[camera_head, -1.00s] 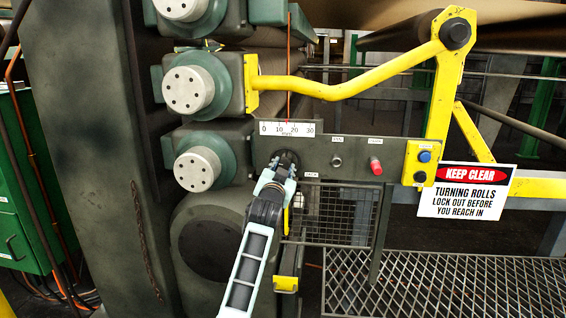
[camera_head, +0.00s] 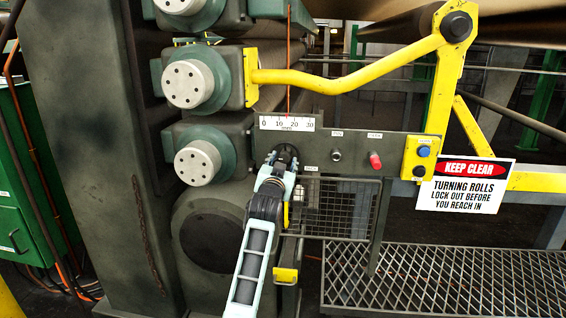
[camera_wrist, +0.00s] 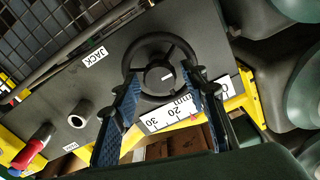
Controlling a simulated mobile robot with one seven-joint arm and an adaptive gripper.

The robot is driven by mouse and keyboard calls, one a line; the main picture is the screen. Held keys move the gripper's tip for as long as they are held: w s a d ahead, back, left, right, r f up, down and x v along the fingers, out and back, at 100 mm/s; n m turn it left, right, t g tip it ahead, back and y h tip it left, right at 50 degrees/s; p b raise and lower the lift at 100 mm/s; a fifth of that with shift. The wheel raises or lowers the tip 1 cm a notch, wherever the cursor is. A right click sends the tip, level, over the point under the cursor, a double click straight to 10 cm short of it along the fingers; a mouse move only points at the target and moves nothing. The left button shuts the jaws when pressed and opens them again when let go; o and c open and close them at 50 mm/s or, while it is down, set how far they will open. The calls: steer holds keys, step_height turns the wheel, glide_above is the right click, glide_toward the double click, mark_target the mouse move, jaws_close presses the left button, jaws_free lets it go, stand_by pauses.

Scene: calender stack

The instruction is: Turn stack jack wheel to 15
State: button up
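In the head view the wheel (camera_head: 288,151) is partly hidden by my gripper (camera_head: 276,172). In the wrist view my gripper (camera_wrist: 164,88) has its two blue-padded fingers spread wide, one at each side of the wheel. I cannot tell whether they touch the rim. The white mm scale (camera_head: 287,124) above runs from 0 to 30. Its small red pointer (camera_head: 287,117) stands between 10 and 20, near 15.
A knob (camera_head: 336,155) and a red-tipped knob (camera_head: 375,160) sit right of the wheel. A yellow box (camera_head: 420,158) has blue and black buttons. A yellow bar (camera_head: 340,84) crosses above. The KEEP CLEAR sign (camera_head: 466,187) hangs right. Green-housed rolls (camera_head: 197,160) stand left.

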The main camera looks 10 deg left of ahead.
step_height(320, 180, up, 10)
stand_by(0.7)
